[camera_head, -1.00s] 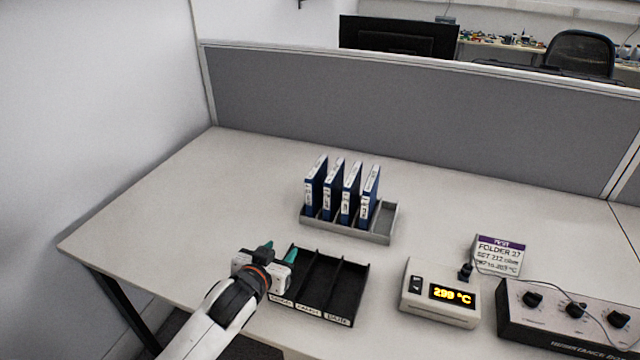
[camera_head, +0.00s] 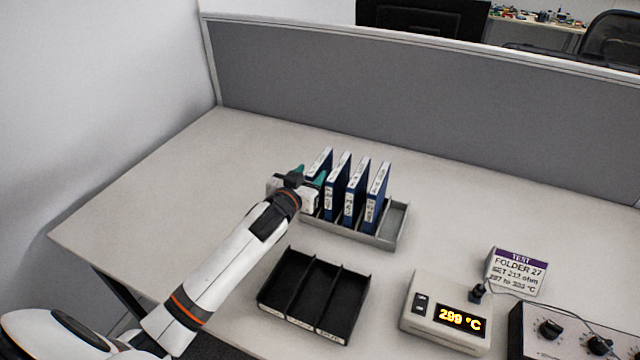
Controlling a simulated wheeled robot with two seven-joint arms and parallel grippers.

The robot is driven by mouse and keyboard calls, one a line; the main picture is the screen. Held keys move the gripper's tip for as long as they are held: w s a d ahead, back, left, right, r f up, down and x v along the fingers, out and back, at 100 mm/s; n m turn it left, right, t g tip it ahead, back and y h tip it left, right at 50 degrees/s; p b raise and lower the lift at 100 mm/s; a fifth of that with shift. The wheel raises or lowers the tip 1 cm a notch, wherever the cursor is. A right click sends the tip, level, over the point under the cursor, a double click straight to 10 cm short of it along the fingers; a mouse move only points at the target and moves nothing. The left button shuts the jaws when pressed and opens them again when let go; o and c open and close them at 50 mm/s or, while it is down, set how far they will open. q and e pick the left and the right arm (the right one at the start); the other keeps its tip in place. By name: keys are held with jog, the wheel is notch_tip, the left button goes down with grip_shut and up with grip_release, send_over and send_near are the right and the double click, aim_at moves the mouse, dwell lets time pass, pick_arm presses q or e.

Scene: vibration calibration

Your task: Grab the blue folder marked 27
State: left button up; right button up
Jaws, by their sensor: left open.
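Several blue folders with white spine labels stand upright in a grey rack (camera_head: 385,240). The labels are too small to read, so I cannot tell which folder is marked 27. The leftmost folder (camera_head: 322,160) is partly hidden by my left gripper (camera_head: 312,176). The gripper is open, its teal fingertips at that leftmost folder; I cannot tell whether they touch it. The other folders, the second (camera_head: 338,185), third (camera_head: 356,195) and rightmost (camera_head: 377,198), stand clear to the right. My right gripper is not in view.
The rack's right end slot is empty. A black three-slot tray (camera_head: 313,295) lies empty in front. To the right are a display box (camera_head: 445,312) reading 299 °C, a sign (camera_head: 516,270) reading FOLDER 27 and a knob box (camera_head: 565,335). The table's left side is clear.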

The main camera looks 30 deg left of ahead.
aim_at(317, 165)
pick_arm(q)
jog(key=w, duration=0.4)
jog(key=shift+w+a+f, duration=0.15)
jog(key=shift+a+f, duration=0.1)
jog(key=shift+f, duration=0.15)
jog(key=shift+w+f, duration=0.1)
jog(key=shift+w, duration=0.35)
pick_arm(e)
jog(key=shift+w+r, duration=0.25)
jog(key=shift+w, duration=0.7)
pick_arm(q)
jog(key=shift+s, duration=0.1)
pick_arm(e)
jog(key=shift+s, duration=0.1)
pick_arm(q)
jog(key=c, duration=0.3)
grip_shut()
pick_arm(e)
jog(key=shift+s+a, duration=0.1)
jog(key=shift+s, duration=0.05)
